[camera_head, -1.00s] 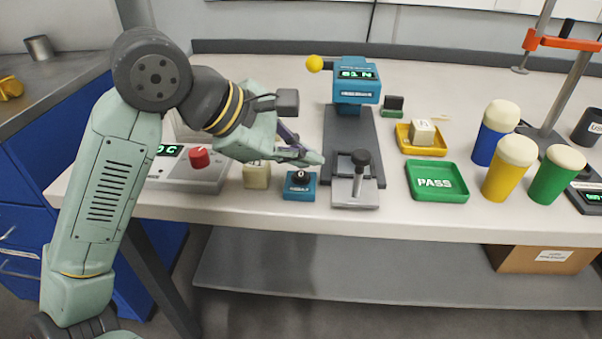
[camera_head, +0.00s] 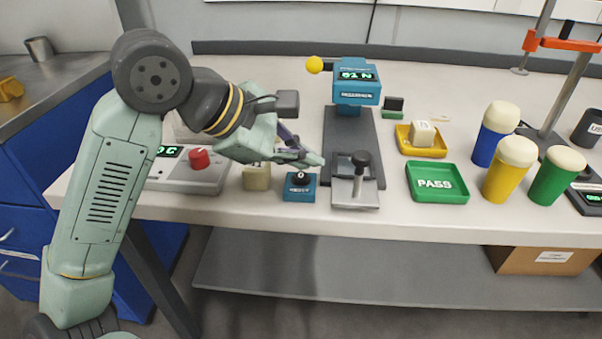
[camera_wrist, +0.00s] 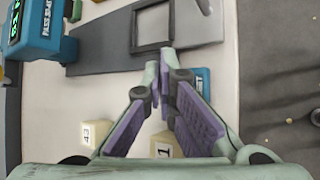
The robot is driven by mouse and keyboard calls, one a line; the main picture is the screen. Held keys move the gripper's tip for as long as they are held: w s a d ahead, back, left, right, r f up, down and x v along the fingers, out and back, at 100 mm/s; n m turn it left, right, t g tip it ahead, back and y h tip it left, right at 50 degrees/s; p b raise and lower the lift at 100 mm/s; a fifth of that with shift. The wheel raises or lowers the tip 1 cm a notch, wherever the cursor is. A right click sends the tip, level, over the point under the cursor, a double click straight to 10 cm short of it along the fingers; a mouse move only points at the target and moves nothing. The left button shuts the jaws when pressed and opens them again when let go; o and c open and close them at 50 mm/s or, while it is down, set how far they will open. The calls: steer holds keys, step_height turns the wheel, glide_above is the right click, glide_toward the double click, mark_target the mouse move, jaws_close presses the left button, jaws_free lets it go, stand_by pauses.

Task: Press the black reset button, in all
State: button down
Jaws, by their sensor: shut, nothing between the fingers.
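The black reset button (camera_head: 300,178) stands on top of a small blue box (camera_head: 299,194) near the table's front edge. My gripper (camera_head: 318,159) is shut and empty, its tips above and a little behind the button in the head view, with a gap between. In the wrist view my gripper's fingers (camera_wrist: 163,60) are together at the tips, and part of the blue box (camera_wrist: 203,82) shows behind them at the right. The button itself is hidden by the fingers in the wrist view.
Left are a beige block (camera_head: 257,178) and a console with a red dial (camera_head: 199,158). A green PASS tray (camera_head: 437,182) and cups (camera_head: 508,168) stand right.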

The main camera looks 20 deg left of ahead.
mark_target(302, 178)
steer(key=shift+f, duration=0.2)
steer(key=shift+f+b, duration=0.25)
steer(key=shift+b, duration=0.4)
steer(key=shift+f+b, duration=0.35)
steer(key=shift+b, duration=0.15)
steer(key=shift+r, duration=0.1)
stand_by(0.5)
steer(key=shift+r+p, duration=0.3)
steer(key=shift+r, duration=0.4)
steer(key=shift+r+p, duration=1.45)
steer(key=shift+r, duration=1.1)
